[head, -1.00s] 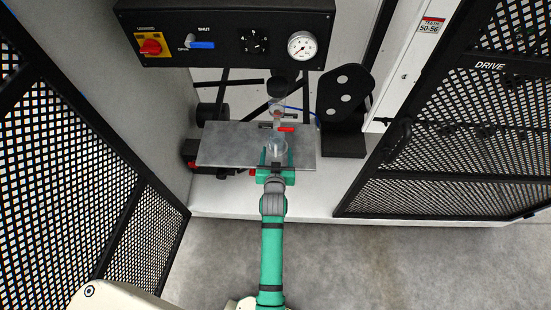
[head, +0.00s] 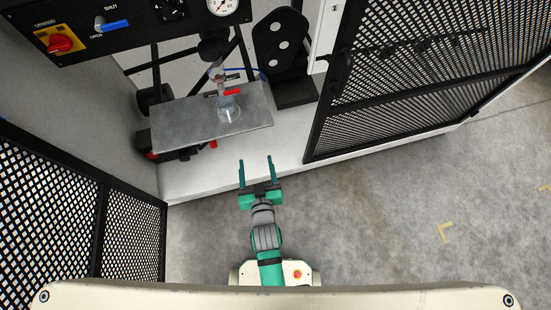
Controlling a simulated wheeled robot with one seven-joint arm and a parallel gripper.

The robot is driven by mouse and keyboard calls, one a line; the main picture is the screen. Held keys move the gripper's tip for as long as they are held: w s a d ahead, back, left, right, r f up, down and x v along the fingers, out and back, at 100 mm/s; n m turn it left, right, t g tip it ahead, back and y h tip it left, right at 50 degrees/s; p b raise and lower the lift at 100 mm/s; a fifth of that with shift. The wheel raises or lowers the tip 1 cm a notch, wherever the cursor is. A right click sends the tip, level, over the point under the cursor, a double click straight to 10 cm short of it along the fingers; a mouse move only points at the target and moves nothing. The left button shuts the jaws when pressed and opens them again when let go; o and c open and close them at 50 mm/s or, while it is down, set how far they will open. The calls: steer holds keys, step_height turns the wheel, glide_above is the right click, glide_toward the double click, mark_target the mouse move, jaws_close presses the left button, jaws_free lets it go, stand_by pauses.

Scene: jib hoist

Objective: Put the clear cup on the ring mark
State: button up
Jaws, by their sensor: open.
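The clear cup (head: 229,108) stands upright on the grey metal shelf (head: 180,126), toward its right half, just in front of a red-handled valve (head: 232,93). My gripper (head: 255,165) is open and empty. It is in front of the shelf, clear of the cup, with its two fingers pointing toward the shelf. I cannot make out the ring mark; it may be hidden under or behind the cup.
A control panel (head: 120,24) with a red knob, blue lever and gauge is above the shelf. A black mesh door (head: 400,90) stands at the right, and a mesh guard (head: 75,220) at the left. The floor (head: 390,230) at the right is open.

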steer(key=s+d+r+m+h, duration=0.1)
steer(key=s+d+r, duration=0.2)
steer(key=s+r, duration=0.3)
steer(key=s+d+r+t+h, duration=0.1)
steer(key=s+d+r, duration=0.2)
steer(key=s, duration=1)
step_height(320, 180, up, 4)
steer(key=shift+s+d+f+m, duration=0.1)
steer(key=shift+s+d+m, duration=0.25)
steer(key=shift+m, duration=0.05)
steer(key=shift+s+a, duration=0.1)
steer(key=shift+a, duration=0.05)
